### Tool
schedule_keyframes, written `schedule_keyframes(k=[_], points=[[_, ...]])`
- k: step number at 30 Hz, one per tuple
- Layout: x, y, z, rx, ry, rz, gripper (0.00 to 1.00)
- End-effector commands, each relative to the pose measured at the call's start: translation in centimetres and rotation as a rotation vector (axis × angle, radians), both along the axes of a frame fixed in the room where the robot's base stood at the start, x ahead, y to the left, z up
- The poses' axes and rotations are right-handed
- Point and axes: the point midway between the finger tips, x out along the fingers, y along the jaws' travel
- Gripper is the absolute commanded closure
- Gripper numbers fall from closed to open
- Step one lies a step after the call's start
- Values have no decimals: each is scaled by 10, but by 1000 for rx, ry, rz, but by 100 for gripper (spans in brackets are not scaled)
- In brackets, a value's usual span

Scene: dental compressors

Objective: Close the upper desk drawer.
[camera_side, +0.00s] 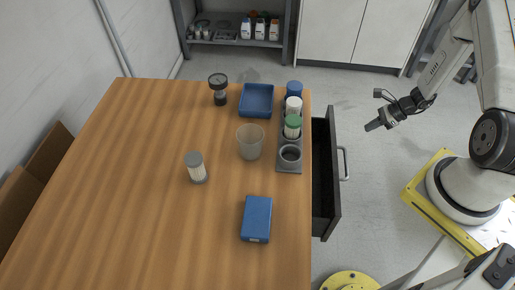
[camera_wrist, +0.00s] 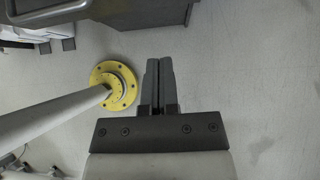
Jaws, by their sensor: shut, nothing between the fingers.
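The dark upper desk drawer (camera_side: 325,180) stands open on the right side of the wooden desk (camera_side: 150,180). Its inside looks empty, and a pale bar handle (camera_side: 344,163) is on its front. My gripper (camera_side: 370,127) is in the air to the right of the drawer front, apart from it. In the wrist view my gripper (camera_wrist: 160,64) has its fingers together with nothing between them. A grey handle and dark front, apparently of the drawer (camera_wrist: 140,12), show at the top of the wrist view. No lower drawer can be made out.
On the desk are a blue tray (camera_side: 257,100), a rack (camera_side: 289,166) with several jars, a clear cup (camera_side: 250,141), a filter cartridge (camera_side: 196,167), a gauge (camera_side: 219,90) and a blue box (camera_side: 256,218). A yellow round floor plate (camera_wrist: 113,86) carries a grey post.

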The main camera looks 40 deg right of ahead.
Motion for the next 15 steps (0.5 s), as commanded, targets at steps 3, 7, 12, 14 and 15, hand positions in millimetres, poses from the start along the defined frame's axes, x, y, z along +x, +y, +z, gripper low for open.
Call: schedule_keyframes(k=[3,7,12,14,15], points=[[-7,-5,-1,16,-57,-19,100],[-9,-6,0,19,-85,-23,100],[-8,-6,-1,19,-88,-22,100],[-8,-5,-1,19,-87,-21,100],[-7,-5,-2,19,-87,-21,100]])
